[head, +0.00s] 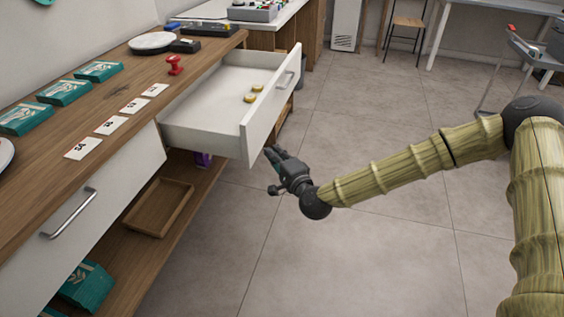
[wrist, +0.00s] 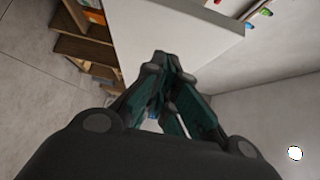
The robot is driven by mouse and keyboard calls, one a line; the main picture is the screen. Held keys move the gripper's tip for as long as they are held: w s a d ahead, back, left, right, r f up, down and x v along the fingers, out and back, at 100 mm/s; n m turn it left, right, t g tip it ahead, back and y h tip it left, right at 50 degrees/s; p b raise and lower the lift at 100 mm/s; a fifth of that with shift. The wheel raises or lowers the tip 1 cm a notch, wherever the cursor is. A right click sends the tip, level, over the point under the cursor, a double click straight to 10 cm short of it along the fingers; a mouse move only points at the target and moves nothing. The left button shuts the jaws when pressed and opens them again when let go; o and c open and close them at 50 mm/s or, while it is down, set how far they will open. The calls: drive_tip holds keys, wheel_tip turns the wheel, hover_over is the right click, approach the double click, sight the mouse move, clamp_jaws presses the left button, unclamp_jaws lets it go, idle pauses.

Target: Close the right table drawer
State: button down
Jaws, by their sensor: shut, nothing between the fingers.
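The right table drawer (head: 205,138) is pulled well out from under the wooden table top. In the wrist view the closed fingertips (wrist: 160,60) lie in front of a pale flat panel (wrist: 175,30), which looks like the drawer front.
The left drawer (head: 85,225) is shut. On the table top (head: 110,105) are teal boxes (head: 64,92), white cards (head: 110,125) and a red stamp-like item (head: 175,64). A wooden tray (head: 158,206) sits on the shelf below. The floor (head: 350,240) around my arm is clear.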

sight(254, 140)
drive_tip(key=shift+w+a, duration=0.3)
drive_tip(key=shift+a, duration=0.4)
drive_tip(key=shift+w+a, duration=0.25)
drive_tip(key=shift+a, duration=0.4)
drive_tip(key=shift+w+a, duration=0.3)
drive_tip(key=shift+a, duration=0.4)
